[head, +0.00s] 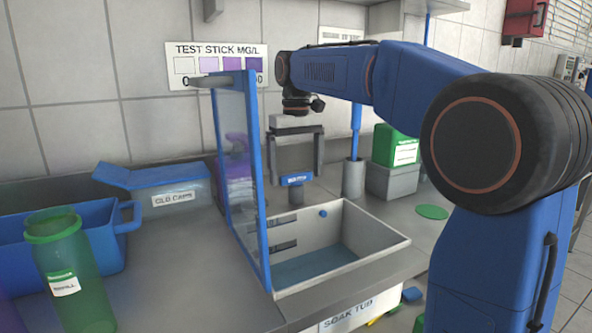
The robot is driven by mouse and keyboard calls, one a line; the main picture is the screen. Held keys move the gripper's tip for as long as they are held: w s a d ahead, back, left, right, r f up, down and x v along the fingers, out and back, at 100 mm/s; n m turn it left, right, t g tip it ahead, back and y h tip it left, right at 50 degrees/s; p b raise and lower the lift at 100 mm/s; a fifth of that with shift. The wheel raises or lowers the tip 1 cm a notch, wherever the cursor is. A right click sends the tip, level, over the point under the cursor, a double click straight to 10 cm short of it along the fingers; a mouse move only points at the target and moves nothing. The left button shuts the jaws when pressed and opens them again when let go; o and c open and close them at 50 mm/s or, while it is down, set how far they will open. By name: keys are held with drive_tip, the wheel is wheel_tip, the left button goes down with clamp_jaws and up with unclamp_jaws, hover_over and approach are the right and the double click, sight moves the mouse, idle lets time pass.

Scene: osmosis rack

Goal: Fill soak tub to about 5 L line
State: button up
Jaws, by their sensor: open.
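The soak tub (386,238) is a pale open basin set in the counter, with "SOAK TUB" on its front. Bluish water or a blue floor (312,264) shows low inside; which it is, I cannot tell for sure. Dark marks (284,246) show on its inner left side, too small to read. My gripper (297,178) is open above the tub's back edge, pointing down. A small blue labelled piece (295,180) on a grey stem appears between or just behind its fingers. Whether they touch it I cannot tell.
A blue-framed clear panel (250,180) stands at the tub's left, close to my gripper. Left are a green jug (68,275), a blue bin (100,240) and a caps box (165,190). Behind right are a grey cylinder (353,180) and a green box (395,147).

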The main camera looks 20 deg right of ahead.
drive_tip(key=c, duration=1.1)
drive_tip(key=shift+o, duration=0.3)
drive_tip(key=shift+m, duration=2.4)
drive_tip(key=o, duration=1)
drive_tip(key=shift+o, duration=0.2)
drive_tip(key=shift+r, duration=0.1)
wheel_tip(320, 180, up, 17)
